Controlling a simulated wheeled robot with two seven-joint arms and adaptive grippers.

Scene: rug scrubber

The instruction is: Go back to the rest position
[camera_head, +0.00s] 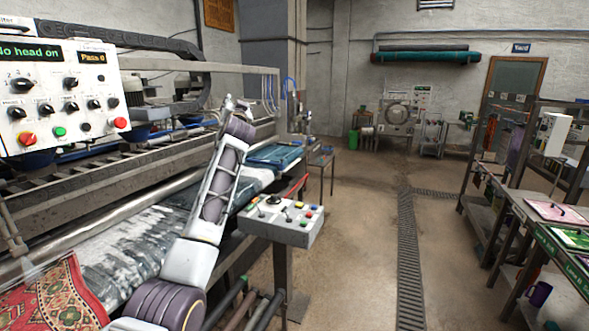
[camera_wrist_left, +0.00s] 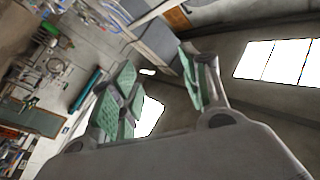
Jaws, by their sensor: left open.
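My left arm rises from the bottom left of the head view, bent upward in front of the rug scrubber. My left gripper (camera_head: 230,103) is small there, at the top of the arm, raised above the machine bed. In the left wrist view my left gripper (camera_wrist_left: 160,88) shows its two green-padded fingers spread apart, with nothing between them. The wrist view is tilted and takes in the ceiling and far wall. My right gripper is in neither view.
A control panel (camera_head: 62,98) reading "No head on" stands at left. A red patterned rug (camera_head: 50,300) lies on the scrubber's bed at lower left. A button box on a post (camera_head: 283,222) stands right of my arm. Shelving with colored cards (camera_head: 556,212) is at right. The floor between is clear.

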